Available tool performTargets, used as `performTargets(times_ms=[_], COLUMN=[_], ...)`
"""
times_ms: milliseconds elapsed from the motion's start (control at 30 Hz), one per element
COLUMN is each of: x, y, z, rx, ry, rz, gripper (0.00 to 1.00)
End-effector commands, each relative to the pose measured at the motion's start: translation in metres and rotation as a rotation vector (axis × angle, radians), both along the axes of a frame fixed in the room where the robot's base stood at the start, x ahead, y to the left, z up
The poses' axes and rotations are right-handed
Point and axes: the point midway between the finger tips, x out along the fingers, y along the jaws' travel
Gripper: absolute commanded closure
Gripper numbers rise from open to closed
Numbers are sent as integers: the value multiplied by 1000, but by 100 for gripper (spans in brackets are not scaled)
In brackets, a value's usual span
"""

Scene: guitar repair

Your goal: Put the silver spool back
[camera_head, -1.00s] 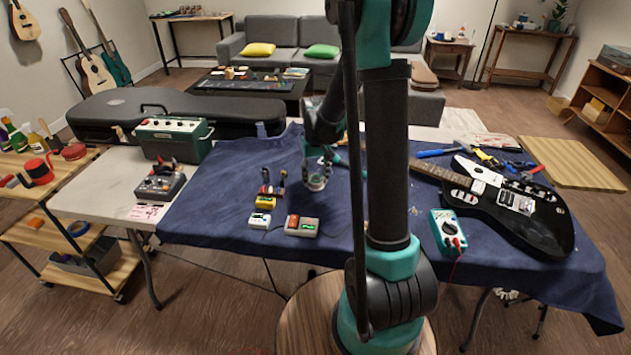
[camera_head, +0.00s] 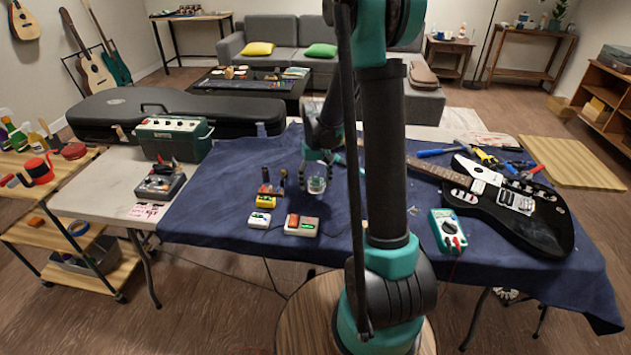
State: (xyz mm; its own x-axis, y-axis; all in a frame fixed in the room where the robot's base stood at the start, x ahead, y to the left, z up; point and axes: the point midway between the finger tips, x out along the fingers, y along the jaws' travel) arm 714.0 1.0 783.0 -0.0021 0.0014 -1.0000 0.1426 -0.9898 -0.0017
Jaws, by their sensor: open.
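A small silvery round thing that looks like the silver spool (camera_head: 316,186) is on the blue cloth, left of my arm's column. My gripper (camera_head: 317,172) is open right above it, with the fingertips close around its top. Whether the fingers touch it is too small to tell. My upright arm hides the cloth just to the right.
Small pedals (camera_head: 302,226) and a yellow box (camera_head: 269,202) sit to the left and front of my gripper. A multimeter (camera_head: 447,231) and black guitar (camera_head: 521,218) lie to the right. A green amplifier (camera_head: 174,139) stands at the left.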

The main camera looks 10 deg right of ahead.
Motion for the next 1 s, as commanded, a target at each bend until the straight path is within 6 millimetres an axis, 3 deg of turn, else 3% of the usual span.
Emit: performTargets(times_ms=[167,700,1000], x=[0,0,0], y=[0,0,0], z=[13,109,122], rx=[0,0,0], ry=[0,0,0], rz=[0,0,0], gripper=[34,34,34])
